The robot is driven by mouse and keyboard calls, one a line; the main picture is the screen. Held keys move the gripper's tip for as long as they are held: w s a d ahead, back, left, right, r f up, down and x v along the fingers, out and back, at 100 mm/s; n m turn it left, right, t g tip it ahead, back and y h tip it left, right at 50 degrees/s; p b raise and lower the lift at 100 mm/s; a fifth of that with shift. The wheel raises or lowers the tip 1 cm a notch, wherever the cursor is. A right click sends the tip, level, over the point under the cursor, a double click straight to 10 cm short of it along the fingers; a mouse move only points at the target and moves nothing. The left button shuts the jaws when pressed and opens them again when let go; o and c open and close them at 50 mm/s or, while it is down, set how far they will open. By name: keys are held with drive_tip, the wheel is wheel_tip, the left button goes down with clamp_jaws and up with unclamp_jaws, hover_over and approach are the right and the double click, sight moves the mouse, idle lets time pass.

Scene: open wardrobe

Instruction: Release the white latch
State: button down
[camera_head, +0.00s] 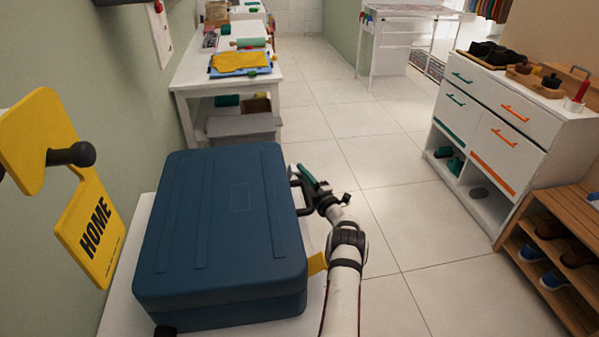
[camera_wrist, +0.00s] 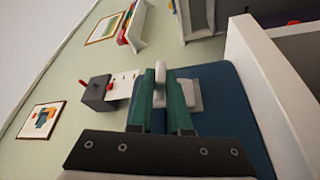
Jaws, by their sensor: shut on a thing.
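A dark blue suitcase (camera_head: 215,230) lies flat with its lid shut on a white bench (camera_head: 135,250). It also shows in the wrist view (camera_wrist: 230,115). The white latch (camera_wrist: 159,90) stands between my two green fingers in the wrist view, with a pale plate (camera_wrist: 192,95) beside it. My gripper (camera_wrist: 161,80) is shut on the latch. In the head view my gripper (camera_head: 307,178) is at the suitcase's right side, near its far end. The latch is hidden or too small to make out there.
A yellow tag (camera_head: 317,264) sticks out from the suitcase's right side. A yellow HOME sign (camera_head: 90,230) hangs at the left wall. A white drawer cabinet (camera_head: 510,130) and a wooden shoe rack (camera_head: 555,250) stand at the right. The tiled floor between is clear.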

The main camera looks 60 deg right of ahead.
drive_tip(key=shift+s+d+f+m+t+h, duration=0.15)
drive_tip(key=shift+f+m+h, duration=0.25)
drive_tip(key=shift+m, duration=0.6)
drive_tip(key=shift+s+d+f+m+t+h, duration=0.15)
drive_tip(key=shift+f+m+h, duration=0.2)
drive_tip(key=shift+m, duration=0.65)
drive_tip(key=c, duration=0.9)
unclamp_jaws()
drive_tip(key=shift+o, duration=0.2)
